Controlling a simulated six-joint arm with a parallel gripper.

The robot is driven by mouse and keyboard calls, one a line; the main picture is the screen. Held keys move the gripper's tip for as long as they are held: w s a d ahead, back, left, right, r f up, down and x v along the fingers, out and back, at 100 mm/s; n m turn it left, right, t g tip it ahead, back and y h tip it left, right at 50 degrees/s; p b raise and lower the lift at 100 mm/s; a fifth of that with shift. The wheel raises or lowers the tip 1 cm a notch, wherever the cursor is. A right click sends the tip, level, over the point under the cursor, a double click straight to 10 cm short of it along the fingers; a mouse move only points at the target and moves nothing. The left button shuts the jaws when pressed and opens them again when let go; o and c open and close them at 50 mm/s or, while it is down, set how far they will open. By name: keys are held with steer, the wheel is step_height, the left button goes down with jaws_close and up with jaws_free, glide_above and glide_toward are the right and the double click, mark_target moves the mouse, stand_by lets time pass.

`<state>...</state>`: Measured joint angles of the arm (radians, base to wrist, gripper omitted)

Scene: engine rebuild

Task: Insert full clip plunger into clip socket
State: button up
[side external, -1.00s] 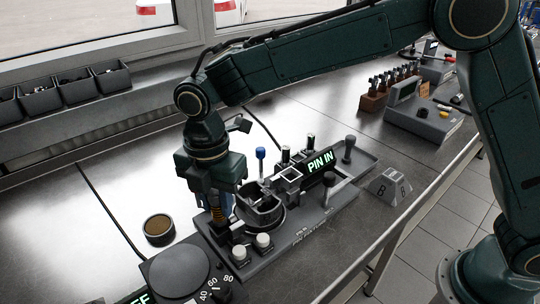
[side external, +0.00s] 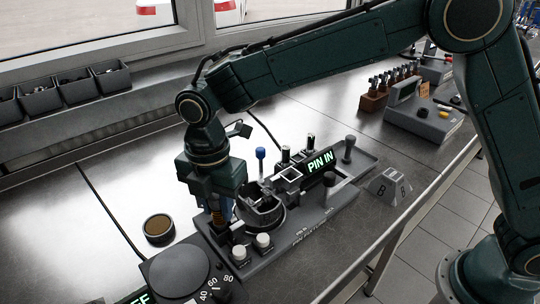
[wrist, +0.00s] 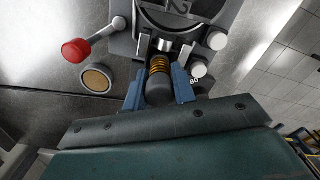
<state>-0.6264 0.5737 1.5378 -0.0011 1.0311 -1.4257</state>
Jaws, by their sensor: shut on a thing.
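My gripper (wrist: 158,88) has blue fingers shut on the clip plunger (wrist: 157,92), a dark cylinder with an orange coil around its narrower part. In the side external view the plunger (side external: 216,215) points down beneath my gripper, close to the left end of the pin fixture (side external: 312,222). In the wrist view its coil end faces the fixture's round dark holder (wrist: 180,12) and a small metal part in front of it. The plunger hides the clip socket, so I cannot tell whether its tip is inside. The fixture display (side external: 321,161) reads "PIN IN".
A round tin (side external: 159,228) stands left of the fixture. A dial unit (side external: 180,270) is at the front. Two white knobs (side external: 263,240) sit on the fixture's near side. A blue-topped lever (side external: 261,154) and several dark posts rise behind. The bench to the left is mostly clear.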

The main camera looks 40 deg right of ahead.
steer(key=shift+f, duration=0.55)
stand_by(0.5)
stand_by(0.4)
steer(key=o, duration=1.5)
steer(key=shift+r, duration=0.2)
steer(key=shift+r, duration=3.4)
